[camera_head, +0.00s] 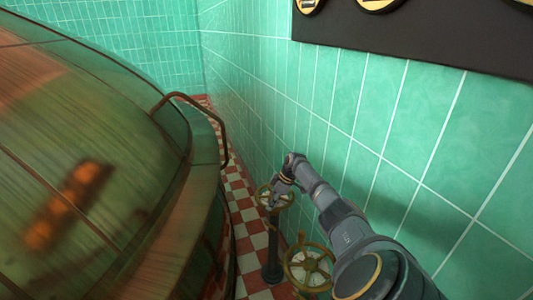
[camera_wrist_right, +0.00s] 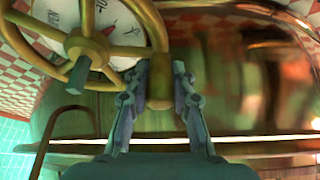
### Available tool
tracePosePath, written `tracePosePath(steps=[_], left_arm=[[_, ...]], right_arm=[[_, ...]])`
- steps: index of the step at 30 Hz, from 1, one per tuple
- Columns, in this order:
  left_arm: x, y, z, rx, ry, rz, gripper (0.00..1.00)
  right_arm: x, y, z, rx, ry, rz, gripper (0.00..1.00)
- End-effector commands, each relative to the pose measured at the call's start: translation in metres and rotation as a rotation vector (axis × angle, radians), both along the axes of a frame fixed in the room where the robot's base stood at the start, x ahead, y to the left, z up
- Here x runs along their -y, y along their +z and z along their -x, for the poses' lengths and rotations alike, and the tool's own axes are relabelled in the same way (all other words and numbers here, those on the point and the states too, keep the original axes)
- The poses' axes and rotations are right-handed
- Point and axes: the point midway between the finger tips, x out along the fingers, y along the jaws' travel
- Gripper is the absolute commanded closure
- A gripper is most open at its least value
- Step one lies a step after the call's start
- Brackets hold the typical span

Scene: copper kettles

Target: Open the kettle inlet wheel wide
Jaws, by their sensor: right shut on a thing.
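A brass spoked handwheel (camera_head: 264,198) stands on a dark post by the tiled wall, in the middle of the head view. My right gripper (camera_head: 283,185) reaches down to it. In the right wrist view the same handwheel (camera_wrist_right: 125,50) fills the upper left, over a white dial with dark marks. A second brass handwheel (camera_head: 309,268) stands nearer, beside my right arm. I cannot read which is the inlet. My left gripper is not in view.
The big copper kettle (camera_head: 80,170) fills the left of the head view, with a bent rail (camera_head: 222,125) at its edge. A narrow red and white checkered floor (camera_head: 235,190) lies between it and the green tiled wall (camera_head: 420,120). A dark gauge panel (camera_head: 420,38) hangs above.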

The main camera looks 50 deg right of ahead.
Motion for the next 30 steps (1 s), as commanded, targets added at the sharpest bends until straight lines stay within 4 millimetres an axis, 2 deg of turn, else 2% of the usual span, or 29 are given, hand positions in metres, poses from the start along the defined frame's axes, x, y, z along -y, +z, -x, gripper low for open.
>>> tracePosePath(steps=[1,7,10,18,30], left_arm=[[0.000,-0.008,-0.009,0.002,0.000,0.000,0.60],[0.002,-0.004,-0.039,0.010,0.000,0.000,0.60],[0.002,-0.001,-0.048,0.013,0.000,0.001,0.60],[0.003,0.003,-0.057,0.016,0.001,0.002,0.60],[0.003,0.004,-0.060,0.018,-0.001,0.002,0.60]], right_arm=[[0.003,-0.007,0.004,-0.004,0.037,0.000,1.00],[0.010,-0.004,0.015,-0.004,0.195,-0.003,1.00],[0.015,-0.004,0.020,-0.007,0.191,0.001,1.00],[0.023,-0.001,0.027,-0.008,0.187,0.002,1.00],[0.027,-0.001,0.029,-0.007,0.186,0.004,1.00]])
